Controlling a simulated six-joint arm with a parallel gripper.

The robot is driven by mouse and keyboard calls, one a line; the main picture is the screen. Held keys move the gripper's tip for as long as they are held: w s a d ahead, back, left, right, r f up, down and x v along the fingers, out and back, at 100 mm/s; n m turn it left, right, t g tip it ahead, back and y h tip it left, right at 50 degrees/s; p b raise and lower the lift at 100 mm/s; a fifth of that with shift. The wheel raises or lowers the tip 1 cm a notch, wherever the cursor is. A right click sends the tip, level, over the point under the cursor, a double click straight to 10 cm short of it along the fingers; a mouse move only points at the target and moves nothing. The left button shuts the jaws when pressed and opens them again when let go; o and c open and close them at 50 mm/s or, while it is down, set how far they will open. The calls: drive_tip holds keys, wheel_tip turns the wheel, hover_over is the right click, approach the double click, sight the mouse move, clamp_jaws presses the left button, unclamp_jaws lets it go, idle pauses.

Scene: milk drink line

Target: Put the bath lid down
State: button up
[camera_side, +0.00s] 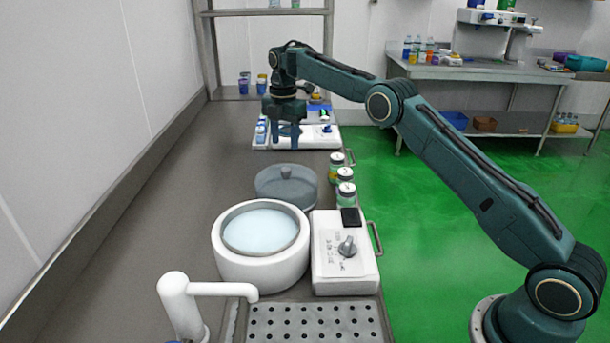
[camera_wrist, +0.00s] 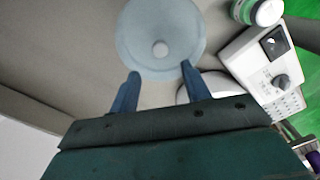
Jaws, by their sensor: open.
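The bath lid (camera_side: 287,187) is a round grey-blue disc with a small knob. It appears to lie flat on the counter, knob up, just behind the bath. The bath (camera_side: 258,272) is a white round tub, uncovered, with pale bluish liquid inside. My gripper (camera_side: 285,142) hangs pointing down, farther back than the lid and higher, apart from it. In the wrist view my gripper (camera_wrist: 161,71) has its blue fingers spread with nothing between them. The lid (camera_wrist: 160,22) shows there beyond the fingertips, its pale knob visible.
A white control box (camera_side: 343,260) with a knob stands right of the bath. Several green jars (camera_side: 345,192) stand right of the lid. A white faucet (camera_side: 185,305) and perforated drain plate (camera_side: 315,325) are in front. The counter (camera_side: 185,215) is clear on the left.

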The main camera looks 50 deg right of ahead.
wheel_tip(320, 180, up, 3)
drive_tip(key=shift+r, duration=0.2)
drive_tip(key=shift+r, duration=0.1)
idle(0.9)
drive_tip(key=s+a+r+m+t, duration=0.1)
drive_tip(key=s+r+m, duration=0.25)
drive_tip(key=r, duration=0.25)
drive_tip(key=s+a+r+m+t, duration=0.1)
drive_tip(key=s+r+m, duration=0.1)
drive_tip(key=s+r, duration=0.3)
drive_tip(key=s+a+r+m+t, duration=0.1)
drive_tip(key=s+r+m, duration=0.15)
drive_tip(key=s, duration=0.35)
drive_tip(key=s+a+r+m, duration=0.2)
drive_tip(key=s+r, duration=0.2)
drive_tip(key=s, duration=0.2)
drive_tip(key=s+f+m+t, duration=0.1)
drive_tip(key=s+f+m, duration=0.4)
drive_tip(key=s, duration=0.8)
drive_tip(key=s+a+f+m+t, duration=0.1)
drive_tip(key=s+f+m, duration=0.3)
drive_tip(key=s, duration=0.8)
wheel_tip(320, 180, down, 2)
drive_tip(key=shift+s+a+m+t, duration=0.3)
drive_tip(key=shift+s+m, duration=0.1)
